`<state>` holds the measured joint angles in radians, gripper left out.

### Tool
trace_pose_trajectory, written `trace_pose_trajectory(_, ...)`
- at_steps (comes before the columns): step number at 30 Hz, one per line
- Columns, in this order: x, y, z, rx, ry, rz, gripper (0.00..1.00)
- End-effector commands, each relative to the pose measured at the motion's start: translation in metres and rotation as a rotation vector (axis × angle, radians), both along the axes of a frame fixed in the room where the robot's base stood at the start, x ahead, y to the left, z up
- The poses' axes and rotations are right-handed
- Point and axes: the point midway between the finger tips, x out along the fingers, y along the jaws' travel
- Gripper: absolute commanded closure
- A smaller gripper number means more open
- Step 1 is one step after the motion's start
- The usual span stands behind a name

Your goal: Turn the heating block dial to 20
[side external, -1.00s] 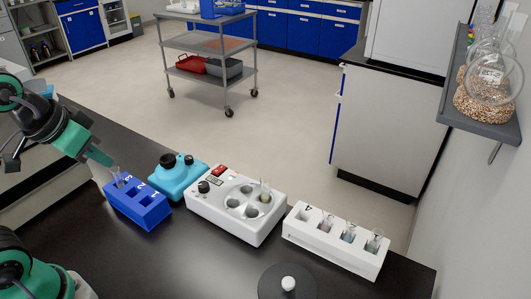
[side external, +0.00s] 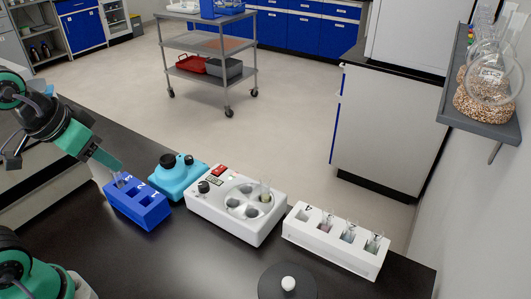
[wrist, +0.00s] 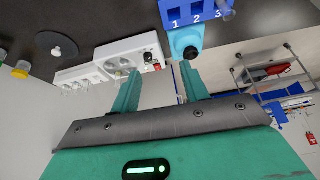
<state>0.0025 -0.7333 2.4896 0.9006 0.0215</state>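The heating block (side external: 224,217) is a white box in the middle of the bench with round wells. A glass tube (side external: 266,191) stands in its right well. Its black dial (side external: 203,187) is at the left end, near a red switch (side external: 220,169) and a small display. The dial also shows in the wrist view (wrist: 148,56); its setting is too small to read. My gripper (side external: 118,167) is above the left end of the blue rack, left of the heating block and apart from the dial. In the wrist view my gripper (wrist: 162,77) has its two teal fingers apart with nothing between them.
A blue numbered rack (side external: 136,211) holds a tube at its left end. A cyan device (side external: 172,181) with a black knob stands between rack and heating block. A white rack (side external: 336,251) with several tubes is at right. A dark round plate (side external: 270,283) lies in front.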

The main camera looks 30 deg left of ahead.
Motion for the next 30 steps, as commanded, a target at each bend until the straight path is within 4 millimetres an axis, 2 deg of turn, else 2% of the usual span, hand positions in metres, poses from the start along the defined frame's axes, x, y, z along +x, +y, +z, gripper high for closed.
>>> trace_pose_trajectory(8, 0.024, -0.005, 0.000, 0.069, 0.060, -0.159, 0.52)
trace_pose_trajectory(17, 0.067, -0.017, -0.009, 0.176, 0.157, -0.458, 0.52)
trace_pose_trajectory(30, 0.132, -0.039, -0.047, 0.294, 0.282, -0.918, 0.52)
